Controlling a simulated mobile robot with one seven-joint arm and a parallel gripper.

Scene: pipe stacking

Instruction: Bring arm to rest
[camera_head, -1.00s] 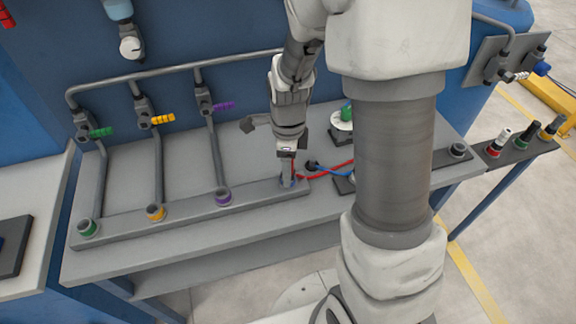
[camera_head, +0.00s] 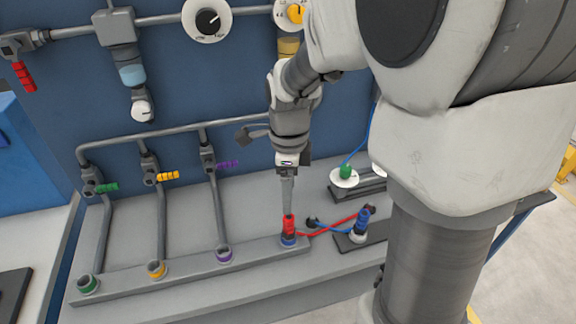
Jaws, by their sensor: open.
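My gripper (camera_head: 289,207) points down in the middle of the head view, just above a red connector (camera_head: 289,226). The gripper is open, though its fingers look narrow from here and I cannot tell whether they still touch the connector. The red connector stands upright in the blue-ringed socket (camera_head: 288,241) at the right end of the grey socket rail (camera_head: 190,262). A red cable runs from it to the right. My arm reaches in from the right and hides part of the bench.
A blue connector (camera_head: 361,222) stands upright on a dark block right of the gripper. Green (camera_head: 87,285), yellow (camera_head: 156,270) and purple (camera_head: 223,254) sockets line the rail. Pipes with coloured valve handles stand behind. A green plug (camera_head: 345,172) sits on a white disc at the back right.

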